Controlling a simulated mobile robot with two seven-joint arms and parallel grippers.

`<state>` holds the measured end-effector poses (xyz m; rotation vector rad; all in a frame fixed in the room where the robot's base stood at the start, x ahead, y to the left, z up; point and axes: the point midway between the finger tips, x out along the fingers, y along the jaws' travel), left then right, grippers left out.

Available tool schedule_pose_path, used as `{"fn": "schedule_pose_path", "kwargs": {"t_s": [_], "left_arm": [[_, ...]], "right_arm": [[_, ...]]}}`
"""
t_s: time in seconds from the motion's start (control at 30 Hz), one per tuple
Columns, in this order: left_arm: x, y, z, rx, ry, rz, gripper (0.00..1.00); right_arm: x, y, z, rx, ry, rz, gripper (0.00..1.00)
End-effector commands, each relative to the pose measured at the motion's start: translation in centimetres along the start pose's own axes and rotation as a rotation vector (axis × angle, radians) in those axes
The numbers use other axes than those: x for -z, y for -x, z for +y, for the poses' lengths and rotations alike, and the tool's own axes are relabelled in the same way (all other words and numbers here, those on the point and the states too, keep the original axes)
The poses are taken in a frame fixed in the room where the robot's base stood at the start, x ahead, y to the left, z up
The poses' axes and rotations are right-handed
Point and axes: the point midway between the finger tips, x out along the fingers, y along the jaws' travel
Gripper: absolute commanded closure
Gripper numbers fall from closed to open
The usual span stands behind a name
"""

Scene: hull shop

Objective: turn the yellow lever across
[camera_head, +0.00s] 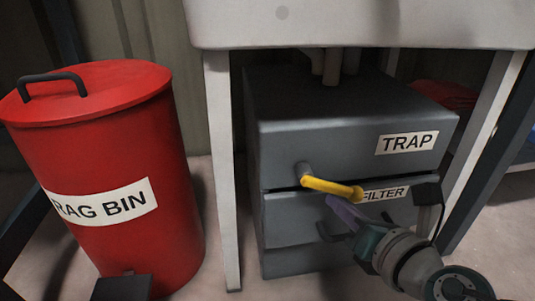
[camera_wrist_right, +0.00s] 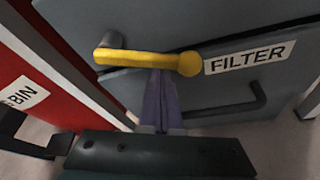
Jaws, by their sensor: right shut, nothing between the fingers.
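The yellow lever (camera_head: 332,187) sits on a grey pivot on the front of the grey trap cabinet (camera_head: 300,150). Its arm points right and slightly down in the head view, ending in a round knob by the FILTER label (camera_head: 385,194). In the right wrist view the lever (camera_wrist_right: 140,58) lies nearly level across the top. My right gripper (camera_head: 334,203) is shut and empty, its purple fingers just below the lever. In the right wrist view the fingertips (camera_wrist_right: 161,72) reach the lever's underside near the knob; I cannot tell whether they touch. My left gripper is not in view.
A red rag bin (camera_head: 170,190) with a dark lid handle stands on the left. A pale bench top (camera_head: 350,20) on light legs (camera_head: 222,170) spans above the cabinet. A dark drawer handle (camera_wrist_right: 240,105) sits below the FILTER label. Bare floor shows between bin and cabinet.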

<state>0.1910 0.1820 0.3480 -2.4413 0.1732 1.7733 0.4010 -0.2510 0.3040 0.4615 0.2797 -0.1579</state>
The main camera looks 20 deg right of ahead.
Motion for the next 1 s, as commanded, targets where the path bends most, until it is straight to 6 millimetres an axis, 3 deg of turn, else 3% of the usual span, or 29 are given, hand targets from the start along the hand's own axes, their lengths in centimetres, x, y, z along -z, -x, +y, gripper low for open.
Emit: {"fn": "schedule_pose_path", "kwargs": {"t_s": [0.17, 0.4, 0.5, 1.0], "left_arm": [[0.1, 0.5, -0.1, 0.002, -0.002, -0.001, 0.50], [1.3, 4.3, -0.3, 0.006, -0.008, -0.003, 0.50], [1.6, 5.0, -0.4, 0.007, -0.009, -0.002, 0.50], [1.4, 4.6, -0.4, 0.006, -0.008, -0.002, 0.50]], "right_arm": [[-0.4, 0.1, 0.1, 0.007, 0.019, -0.001, 1.00], [-2.4, 0.8, 0.2, 0.087, 0.249, 0.000, 1.00], [-2.8, 0.9, 0.2, 0.112, 0.324, -0.001, 1.00], [-2.6, 0.8, -0.3, 0.114, 0.326, -0.002, 1.00]]}}
